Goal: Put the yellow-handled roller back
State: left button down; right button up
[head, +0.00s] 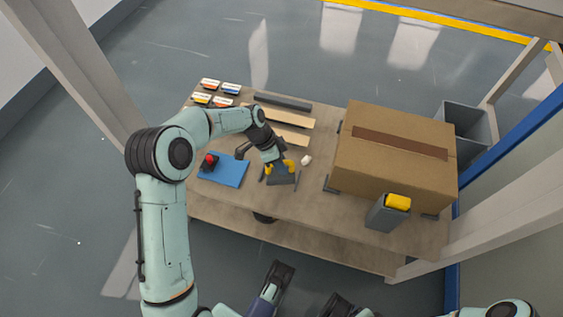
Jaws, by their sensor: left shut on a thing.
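My left gripper (276,168) reaches down over the middle of the workbench, beside a small dark grey holder (284,178).
The workbench (235,208) holds a blue mat (232,171) with a red-topped dark object (209,160), light strips (290,137), a dark bar (283,102) and small coloured boxes. A cardboard box (390,170) and a grey stand with a yellow top (397,202) fill the right side.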

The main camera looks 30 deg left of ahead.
pick_arm(q)
jog(key=c, duration=0.9)
grip_release()
pick_arm(e)
jog(key=shift+s, duration=0.15)
pick_arm(q)
jog(key=shift+r, duration=0.35)
jog(key=w+p+v, duration=0.1)
jog(key=p+v, duration=0.1)
jog(key=v, duration=0.5)
notch_tip(320, 180, up, 5)
jog(key=p, duration=0.2)
send_over(274, 169)
jog(key=a, duration=0.3)
jog(key=shift+s+d, duration=0.25)
pick_arm(e)
jog(key=w+a+r+t, duration=0.1)
jog(key=w+r, duration=0.2)
jog(key=r, duration=0.2)
jog(key=shift+a+r, duration=0.15)
jog(key=shift+a, duration=0.15)
pick_arm(q)
jog(key=shift+b, duration=0.3)
pick_arm(e)
jog(key=shift+s, duration=0.1)
